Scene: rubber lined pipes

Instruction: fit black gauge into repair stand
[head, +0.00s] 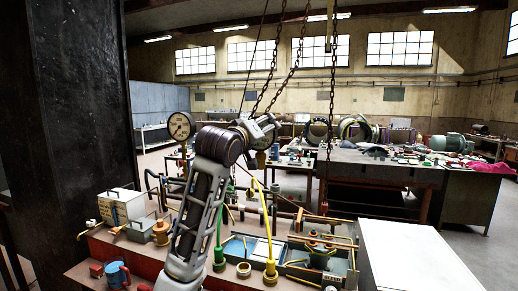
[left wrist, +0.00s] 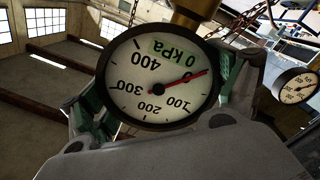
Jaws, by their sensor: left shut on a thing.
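The black gauge (left wrist: 160,75) has a black rim and a white dial marked kPa, with a red needle near 0. It fills the middle of the left wrist view, upside down, with a brass fitting (left wrist: 196,12) at its upper edge. My left gripper (left wrist: 158,98) is shut on it, with green-padded fingers on both sides. In the head view my left gripper (head: 262,130) is above the bench, and a brass piece (head: 261,158) shows below it; the dial is hidden there. I cannot tell which part is the repair stand. My right gripper is not in view.
A second round gauge (head: 180,126) stands upright left of my arm; a gauge (left wrist: 295,86) also shows at the right of the wrist view. Chains (head: 275,65) hang behind the gripper.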

